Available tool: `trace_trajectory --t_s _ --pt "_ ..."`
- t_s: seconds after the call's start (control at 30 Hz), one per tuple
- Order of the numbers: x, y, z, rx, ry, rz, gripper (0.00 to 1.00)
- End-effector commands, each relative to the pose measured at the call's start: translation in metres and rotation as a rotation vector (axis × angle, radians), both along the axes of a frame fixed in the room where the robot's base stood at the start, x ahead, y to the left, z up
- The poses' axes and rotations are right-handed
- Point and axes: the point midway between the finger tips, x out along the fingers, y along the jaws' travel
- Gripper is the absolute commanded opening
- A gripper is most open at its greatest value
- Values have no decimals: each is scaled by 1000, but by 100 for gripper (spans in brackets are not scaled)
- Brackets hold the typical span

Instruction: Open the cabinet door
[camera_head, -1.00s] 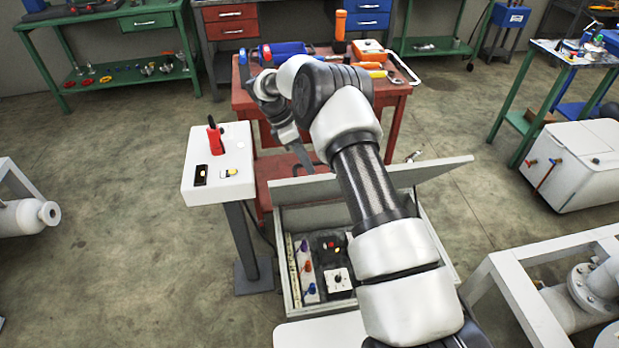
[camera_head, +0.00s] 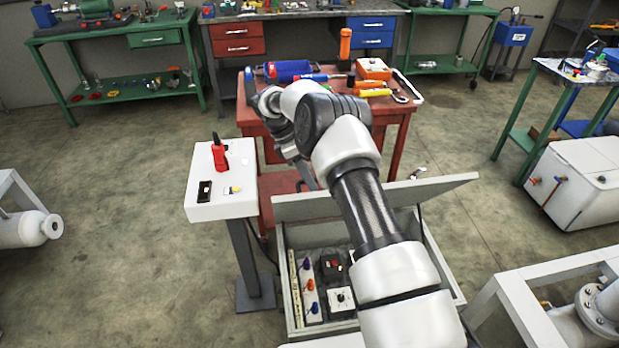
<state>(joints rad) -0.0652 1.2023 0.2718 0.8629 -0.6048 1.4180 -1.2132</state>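The cabinet (camera_head: 296,322) is a grey box below my arm, with its inside showing. Its door (camera_head: 425,188) is a pale grey panel standing swung out from the box at the far side. Coloured knobs and a dial show inside, left of my arm. My arm crosses over the cabinet and hides part of the door and the box's right side. My gripper (camera_head: 306,178) points down by the left part of the door's top edge. I cannot tell whether it touches the door, and its fingers are too small and partly hidden to read.
A white pedestal (camera_head: 202,212) with a red handheld device (camera_head: 219,153) stands close left of the cabinet. A red workbench (camera_head: 392,115) with tools is behind my gripper. A white chest (camera_head: 580,180) and pipe frame (camera_head: 520,305) stand right.

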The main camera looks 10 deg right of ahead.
Motion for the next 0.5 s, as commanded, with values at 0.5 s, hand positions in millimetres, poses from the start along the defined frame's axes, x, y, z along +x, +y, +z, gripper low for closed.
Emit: trace_trajectory --t_s 0.5 --pt "14 27 66 0 -5 1 29"
